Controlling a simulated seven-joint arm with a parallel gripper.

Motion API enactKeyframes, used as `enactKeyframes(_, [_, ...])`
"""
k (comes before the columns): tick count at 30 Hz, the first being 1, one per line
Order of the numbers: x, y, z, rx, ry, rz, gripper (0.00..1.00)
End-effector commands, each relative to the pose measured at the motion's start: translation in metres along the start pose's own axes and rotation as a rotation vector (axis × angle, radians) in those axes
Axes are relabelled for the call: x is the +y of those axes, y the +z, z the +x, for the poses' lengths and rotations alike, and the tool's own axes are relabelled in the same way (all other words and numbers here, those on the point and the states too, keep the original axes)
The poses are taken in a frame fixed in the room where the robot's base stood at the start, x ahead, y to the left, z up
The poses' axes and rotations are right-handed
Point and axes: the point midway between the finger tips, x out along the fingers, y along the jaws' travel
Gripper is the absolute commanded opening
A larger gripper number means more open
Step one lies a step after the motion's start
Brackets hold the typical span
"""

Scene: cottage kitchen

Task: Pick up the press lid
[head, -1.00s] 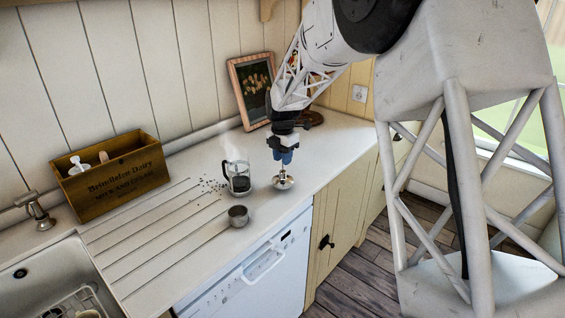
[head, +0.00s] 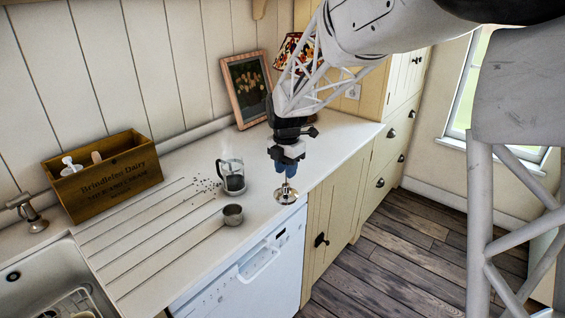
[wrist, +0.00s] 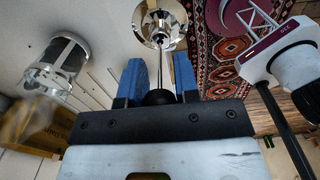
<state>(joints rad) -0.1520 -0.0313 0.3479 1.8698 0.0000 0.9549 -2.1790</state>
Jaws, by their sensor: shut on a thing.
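The press lid (head: 286,198) is a shiny metal piece on a thin rod, with a black knob. My gripper (head: 285,170) points down with blue fingers shut on the lid, which hangs below it near the counter's front edge. In the wrist view, the lid (wrist: 160,22) shows beyond the fingertips, and the black knob (wrist: 158,97) sits between the blue fingers of my gripper (wrist: 157,75). The glass press (head: 232,180), with dark contents and no lid on it, stands on the counter left of my gripper. It also shows in the wrist view (wrist: 60,65).
A small metal cup (head: 233,214) stands in front of the press. Dark beans (head: 206,184) lie scattered beside it. A wooden crate (head: 107,180) and sink (head: 30,265) are at left. A picture frame (head: 246,88) and lamp (head: 298,52) stand behind.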

Motion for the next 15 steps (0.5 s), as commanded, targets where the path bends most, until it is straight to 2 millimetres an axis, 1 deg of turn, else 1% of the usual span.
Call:
enactKeyframes(1, [-0.005,-0.004,-0.001,0.0,0.0,0.0,0.0])
enactKeyframes(6, [-0.018,-0.013,-0.002,0.0,0.0,0.0,0.0])
enactKeyframes(15, [-0.028,-0.019,-0.003,0.0,0.0,0.0,0.0])
